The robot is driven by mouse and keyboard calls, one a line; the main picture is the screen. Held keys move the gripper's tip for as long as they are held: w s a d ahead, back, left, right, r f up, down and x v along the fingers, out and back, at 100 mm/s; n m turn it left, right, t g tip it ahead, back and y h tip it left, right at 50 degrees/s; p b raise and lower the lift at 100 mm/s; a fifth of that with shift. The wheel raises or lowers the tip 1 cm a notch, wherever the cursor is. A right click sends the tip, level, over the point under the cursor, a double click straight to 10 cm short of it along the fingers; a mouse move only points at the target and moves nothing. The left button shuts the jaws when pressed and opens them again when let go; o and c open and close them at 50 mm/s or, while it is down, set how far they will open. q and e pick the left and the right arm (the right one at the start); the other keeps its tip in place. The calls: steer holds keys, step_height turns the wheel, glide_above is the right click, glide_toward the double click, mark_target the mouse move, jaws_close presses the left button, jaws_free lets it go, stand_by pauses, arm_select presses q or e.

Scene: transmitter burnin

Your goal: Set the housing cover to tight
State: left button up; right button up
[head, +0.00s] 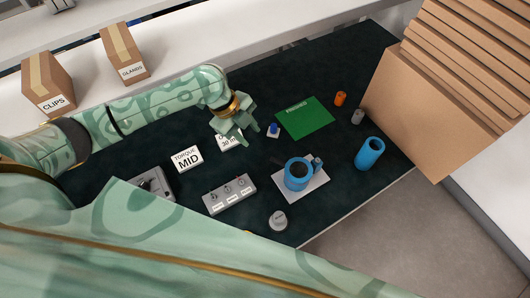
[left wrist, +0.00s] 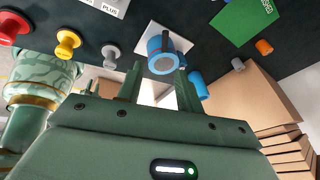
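The blue housing (head: 297,174) stands on a white plate (head: 318,186), with a dark round top and a small blue part at its right side. In the left wrist view the housing (left wrist: 163,52) shows a round grey end face, probably its cover; its setting cannot be read. A white card (head: 187,159) reads "TORQUE MID". My left gripper (head: 240,136) is open and empty, above the mat behind and left of the housing. In the left wrist view its fingers (left wrist: 160,78) are apart, with the housing beyond them. My right gripper is not in view.
A small blue-topped piece (head: 273,130) and a green board (head: 305,117) lie near the left gripper. A grey switch box (head: 229,194), a grey knob (head: 278,220) and a blue cylinder (head: 369,154) stand around the housing. Cardboard (head: 425,110) is stacked at right.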

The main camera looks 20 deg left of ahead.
arm_select(q)
steer(key=n, duration=0.2)
steer(key=b, duration=0.4)
glide_toward(276, 160)
steer(key=x, duration=0.8)
steer(key=shift+s, duration=0.1)
jaws_close()
